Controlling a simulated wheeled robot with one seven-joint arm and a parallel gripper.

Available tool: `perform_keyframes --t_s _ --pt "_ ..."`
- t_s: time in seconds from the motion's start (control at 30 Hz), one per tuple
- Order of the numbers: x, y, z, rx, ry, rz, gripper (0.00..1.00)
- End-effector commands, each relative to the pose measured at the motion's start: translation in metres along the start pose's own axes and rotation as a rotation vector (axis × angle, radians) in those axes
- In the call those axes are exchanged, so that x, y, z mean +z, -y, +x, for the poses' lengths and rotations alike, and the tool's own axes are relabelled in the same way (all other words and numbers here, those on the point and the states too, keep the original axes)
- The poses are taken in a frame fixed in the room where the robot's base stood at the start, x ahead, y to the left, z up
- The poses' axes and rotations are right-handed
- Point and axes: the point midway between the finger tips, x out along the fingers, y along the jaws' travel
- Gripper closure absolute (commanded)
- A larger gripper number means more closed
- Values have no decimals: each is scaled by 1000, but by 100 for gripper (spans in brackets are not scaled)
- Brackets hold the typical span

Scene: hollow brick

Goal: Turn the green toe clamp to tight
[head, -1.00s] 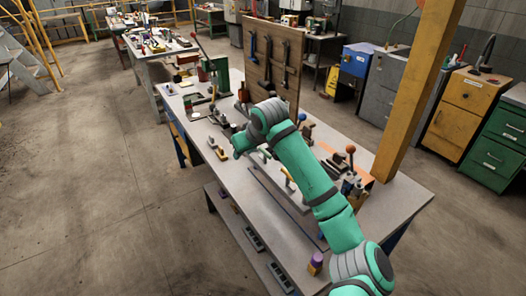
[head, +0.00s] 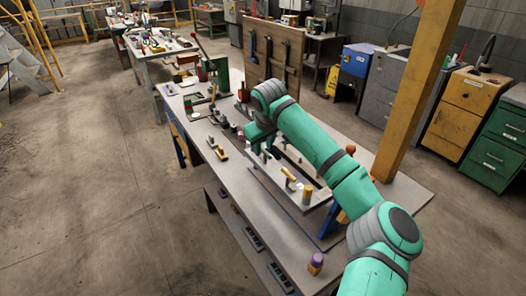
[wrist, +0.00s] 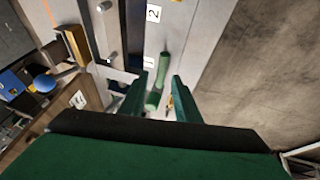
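The green toe clamp (wrist: 163,66) shows in the wrist view as a green rounded handle with a second green piece below it, on a pale plate. My gripper (wrist: 159,80) is open, with one green finger on each side of the clamp's lower green piece. A gap shows between the fingers and the green parts, and I cannot tell their height above it. In the head view my gripper (head: 262,142) hangs over the fixture on the bench, and my wrist hides most of the clamp.
Yellow-topped pieces (head: 288,174) stand on the fixture plate nearer the camera. A wooden tool board (head: 272,60) rises behind the bench (head: 232,195). A blue ball-ended lever (wrist: 44,84) is at the left of the wrist view. A yellow post (head: 417,85) stands right of the bench.

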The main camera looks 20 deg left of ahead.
Motion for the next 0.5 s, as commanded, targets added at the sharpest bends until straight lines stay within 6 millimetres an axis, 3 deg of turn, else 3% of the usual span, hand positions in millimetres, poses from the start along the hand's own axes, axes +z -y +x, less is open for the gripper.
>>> perform_keyframes --t_s 0.2,0.5 --pt "0 0 26 0 1 0 71" --pt "0 0 34 0 0 -1 71"
